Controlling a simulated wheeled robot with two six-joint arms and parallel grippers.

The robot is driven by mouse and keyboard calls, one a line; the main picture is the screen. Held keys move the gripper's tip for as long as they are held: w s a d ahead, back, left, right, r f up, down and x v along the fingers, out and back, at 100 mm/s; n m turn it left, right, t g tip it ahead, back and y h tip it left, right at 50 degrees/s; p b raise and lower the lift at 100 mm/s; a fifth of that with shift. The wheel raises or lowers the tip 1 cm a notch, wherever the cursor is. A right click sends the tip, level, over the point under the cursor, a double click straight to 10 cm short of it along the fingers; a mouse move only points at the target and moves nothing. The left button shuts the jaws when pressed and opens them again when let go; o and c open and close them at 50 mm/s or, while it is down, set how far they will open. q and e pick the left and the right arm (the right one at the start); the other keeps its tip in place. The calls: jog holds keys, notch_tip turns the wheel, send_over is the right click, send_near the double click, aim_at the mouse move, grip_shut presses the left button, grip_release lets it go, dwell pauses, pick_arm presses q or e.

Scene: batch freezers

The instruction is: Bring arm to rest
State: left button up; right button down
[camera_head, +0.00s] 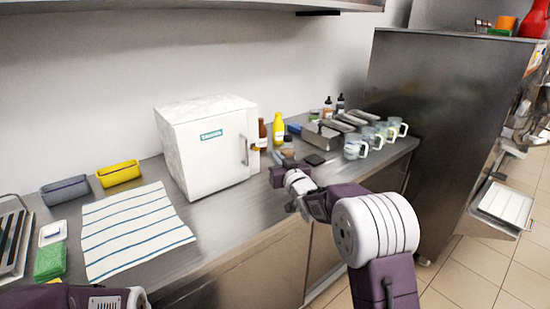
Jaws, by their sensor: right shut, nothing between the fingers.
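My right arm comes in from the bottom right and reaches over the front of the steel counter (165,240). My right gripper (283,165) is at its end, just right of the small white freezer (208,150). It is shut and empty; its fingers are small and dark in this view. The freezer's door, with a handle on its right side, looks closed. Part of my left arm shows at the bottom left edge; my left gripper is not visible.
Bottles (278,128), a metal container (322,138) and several glass mugs (355,147) stand right of the freezer. A striped cloth (132,230), a yellow bin (119,174), a grey bin (65,190) and a green sponge (50,261) lie left. A tall steel cabinet (430,110) bounds the right.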

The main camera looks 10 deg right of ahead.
jog(key=s+r+p, duration=0.3)
jog(key=r+p, duration=0.3)
jog(key=r, duration=0.4)
jog(key=s+f+g+h+p, duration=0.1)
jog(key=s+f+g, duration=0.4)
jog(key=s+f, duration=0.3)
jog(key=s+d+f+m+g+p, duration=0.1)
jog(key=s+f+g, duration=0.5)
jog(key=s, duration=1)
jog(key=s+d+f+m+g+h+p, duration=0.1)
jog(key=s+f+g, duration=0.4)
jog(key=s+f, duration=0.5)
jog(key=s, duration=0.2)
jog(key=shift+s+d+f+g+h+p, duration=0.25)
jog(key=shift+s+f+g+h+p, duration=0.05)
jog(key=shift+s+f, duration=0.05)
